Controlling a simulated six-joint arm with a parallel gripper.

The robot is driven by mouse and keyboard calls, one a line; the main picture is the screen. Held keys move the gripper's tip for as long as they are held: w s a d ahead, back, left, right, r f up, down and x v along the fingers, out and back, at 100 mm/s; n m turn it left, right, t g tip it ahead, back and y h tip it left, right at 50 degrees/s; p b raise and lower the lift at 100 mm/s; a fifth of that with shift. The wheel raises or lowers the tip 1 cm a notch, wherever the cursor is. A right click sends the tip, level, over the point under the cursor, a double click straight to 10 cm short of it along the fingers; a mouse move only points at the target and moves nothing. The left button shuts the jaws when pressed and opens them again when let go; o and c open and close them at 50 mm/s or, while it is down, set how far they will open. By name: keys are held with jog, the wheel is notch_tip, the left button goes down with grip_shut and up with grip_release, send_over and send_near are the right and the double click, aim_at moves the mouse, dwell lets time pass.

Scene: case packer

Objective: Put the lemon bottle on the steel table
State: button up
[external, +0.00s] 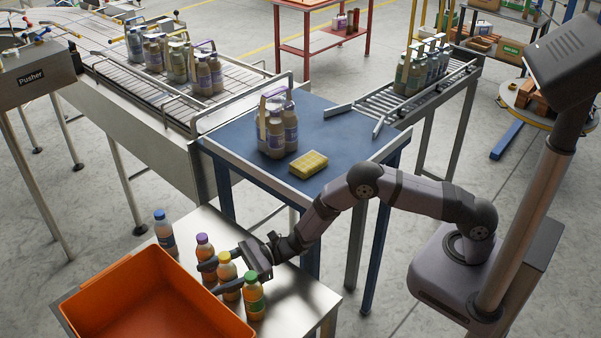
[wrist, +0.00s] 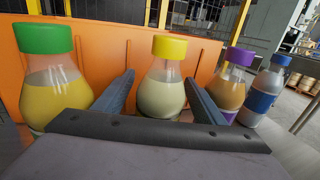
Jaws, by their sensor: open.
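The yellow-capped bottle, which looks like the lemon bottle (external: 228,270), stands upright in a row of bottles on the steel table (external: 300,298). In the wrist view this bottle (wrist: 161,92) holds pale yellow liquid, and its lower part is hidden behind my gripper's body. My gripper (external: 209,278) is open and low over the table, with one finger on each side of the bottle. In the wrist view a gap shows beside at least the left finger. No label on the bottle is readable.
A green-capped bottle (external: 252,297) and a purple-capped bottle (external: 206,257) stand close on either side. A blue-capped bottle (external: 165,233) is farther along. An orange crate (external: 100,282) sits directly behind the row. The steel table is clear at its right. A blue table (external: 335,132) holds a bottle carrier and yellow sponge-like block.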

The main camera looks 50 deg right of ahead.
notch_tip(320, 180, up, 10)
jog(key=b, duration=0.3)
jog(key=shift+f, duration=0.25)
jog(key=shift+s+d+r+h+p, duration=0.25)
jog(key=shift+d+r+h+p, duration=0.05)
jog(key=shift+d+h+p, duration=0.1)
jog(key=s+d+f+n+g+h, duration=0.2)
jog(key=s+d+f+n+h, duration=0.2)
jog(key=d, duration=1.1)
jog(key=s+d+f+n+g+h, duration=0.2)
jog(key=s+d+n+h, duration=0.4)
jog(key=s+d+n, duration=0.4)
jog(key=s+d+f+n+g+h+b, duration=0.1)
jog(key=s+d+f+n+h, duration=0.4)
jog(key=d, duration=1.6)
jog(key=s+n+h, duration=0.1)
jog(key=s+n, duration=0.1)
jog(key=s, duration=0.3)
jog(key=shift+s+f+n+g, duration=0.3)
jog(key=shift+s+n+g, duration=0.1)
